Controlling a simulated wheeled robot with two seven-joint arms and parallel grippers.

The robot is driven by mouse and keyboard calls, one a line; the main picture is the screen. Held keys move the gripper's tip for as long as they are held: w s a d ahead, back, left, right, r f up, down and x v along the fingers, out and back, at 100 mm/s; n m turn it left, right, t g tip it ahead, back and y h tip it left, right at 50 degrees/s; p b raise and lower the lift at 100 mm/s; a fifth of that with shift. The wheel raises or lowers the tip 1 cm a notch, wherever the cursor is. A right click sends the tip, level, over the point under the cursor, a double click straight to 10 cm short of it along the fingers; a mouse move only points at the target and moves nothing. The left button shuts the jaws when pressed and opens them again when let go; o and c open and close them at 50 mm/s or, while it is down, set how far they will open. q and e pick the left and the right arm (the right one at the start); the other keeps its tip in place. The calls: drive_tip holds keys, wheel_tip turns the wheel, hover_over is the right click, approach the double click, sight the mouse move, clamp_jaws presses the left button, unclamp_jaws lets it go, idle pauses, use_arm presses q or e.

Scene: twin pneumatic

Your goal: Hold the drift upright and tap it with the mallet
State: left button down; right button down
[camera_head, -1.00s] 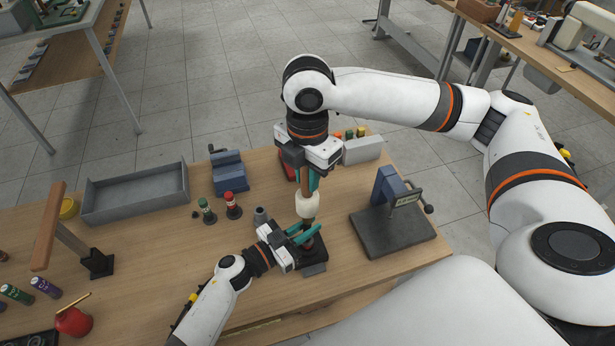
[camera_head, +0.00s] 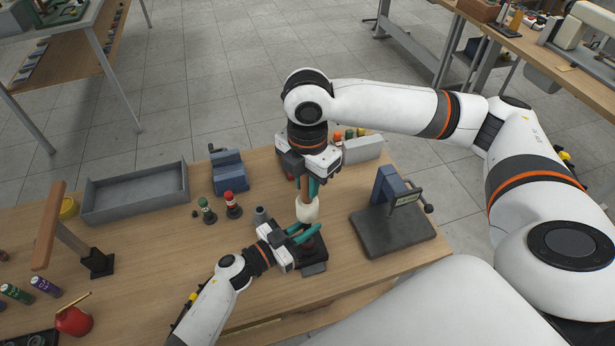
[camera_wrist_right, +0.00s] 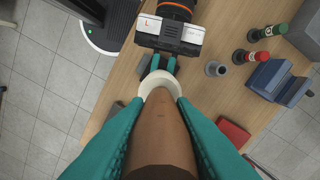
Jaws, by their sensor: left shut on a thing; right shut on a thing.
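My right gripper (camera_head: 309,186) is shut on the wooden handle of the mallet (camera_head: 307,210), which points head-down with its cream-white head lowest. In the right wrist view, the teal fingers flank the brown handle (camera_wrist_right: 160,135) and the pale head (camera_wrist_right: 160,84) lies beyond it. My left gripper (camera_head: 302,234) is shut, its teal fingers just below the mallet head, over a dark block (camera_head: 314,268) on the bench. The drift between these fingers is mostly hidden by the head and fingers; I cannot tell whether the head touches it.
A grey tray (camera_head: 135,192), blue vise (camera_head: 228,176), green holder (camera_head: 208,212), red holder (camera_head: 233,206) and small grey cup (camera_head: 262,215) stand to the left. A blue device on a dark plate (camera_head: 390,232) stands close on the right.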

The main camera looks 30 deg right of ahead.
drive_tip(key=shift+f, duration=0.45)
idle(0.6)
drive_tip(key=shift+r, duration=0.1)
drive_tip(key=shift+r, duration=1.4)
drive_tip(key=shift+r, duration=2.05)
use_arm(q)
drive_tip(key=c, duration=1.3)
unclamp_jaws()
